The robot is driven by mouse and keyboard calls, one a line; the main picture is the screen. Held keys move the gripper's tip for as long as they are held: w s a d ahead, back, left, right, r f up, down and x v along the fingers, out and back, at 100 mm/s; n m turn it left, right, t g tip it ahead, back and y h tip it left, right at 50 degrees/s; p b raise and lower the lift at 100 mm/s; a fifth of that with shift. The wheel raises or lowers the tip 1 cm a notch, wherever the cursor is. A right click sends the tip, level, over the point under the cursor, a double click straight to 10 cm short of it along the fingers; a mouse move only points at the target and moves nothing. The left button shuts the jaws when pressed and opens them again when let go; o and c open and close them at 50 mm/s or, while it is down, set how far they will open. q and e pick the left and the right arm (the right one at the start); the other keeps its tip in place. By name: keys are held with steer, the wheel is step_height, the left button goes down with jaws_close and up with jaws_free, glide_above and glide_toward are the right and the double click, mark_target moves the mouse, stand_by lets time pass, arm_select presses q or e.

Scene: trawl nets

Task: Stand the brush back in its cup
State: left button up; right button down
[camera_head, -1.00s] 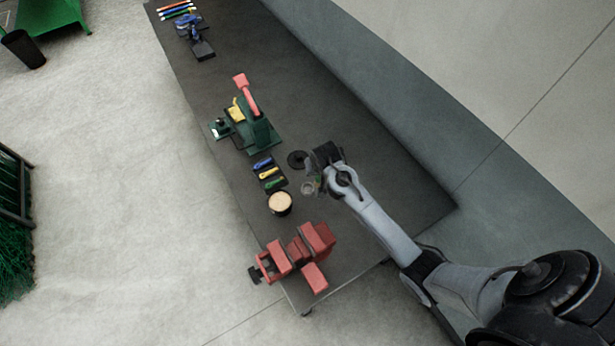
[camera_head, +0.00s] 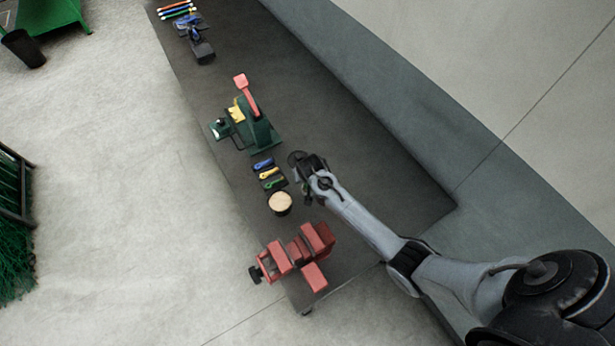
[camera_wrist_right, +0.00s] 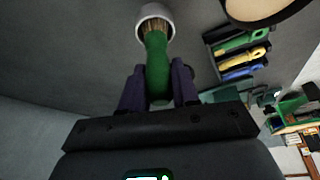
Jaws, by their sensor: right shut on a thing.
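My right gripper (camera_wrist_right: 158,88) is shut on the green handle of the brush (camera_wrist_right: 157,68). The brush's brown bristles point away from the jaws, and their end overlaps the mouth of a pale grey round cup (camera_wrist_right: 141,29). I cannot tell how deep the bristles are inside it. In the head view my right gripper (camera_head: 303,172) is over the bench, right of the coloured-handled tools, and its wrist largely hides the cup and brush. My left gripper is not in view.
A tray of coloured-handled tools (camera_head: 268,173) and a round pot with a cream top (camera_head: 280,202) stand close left of my gripper. A red vise (camera_head: 300,255) is below, a green press (camera_head: 262,133) above. The bench's right side (camera_head: 405,180) is clear.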

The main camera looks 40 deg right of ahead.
steer(key=shift+f, duration=0.1)
steer(key=c, duration=0.8)
jaws_free()
steer(key=shift+r, duration=0.35)
steer(key=v, duration=1.1)
steer(key=s+a+r+n+y, duration=0.1)
steer(key=s+a+n, duration=0.1)
steer(key=s, duration=0.6)
steer(key=s+a+r+n, duration=0.2)
steer(key=s+a, duration=0.3)
steer(key=s, duration=0.3)
steer(key=s+a+r+n+y, duration=0.1)
steer(key=s+a+n, duration=0.3)
steer(key=s, duration=0.4)
steer(key=shift+s+r+y, duration=0.15)
steer(key=shift+s+y, duration=0.15)
steer(key=shift+s, duration=0.05)
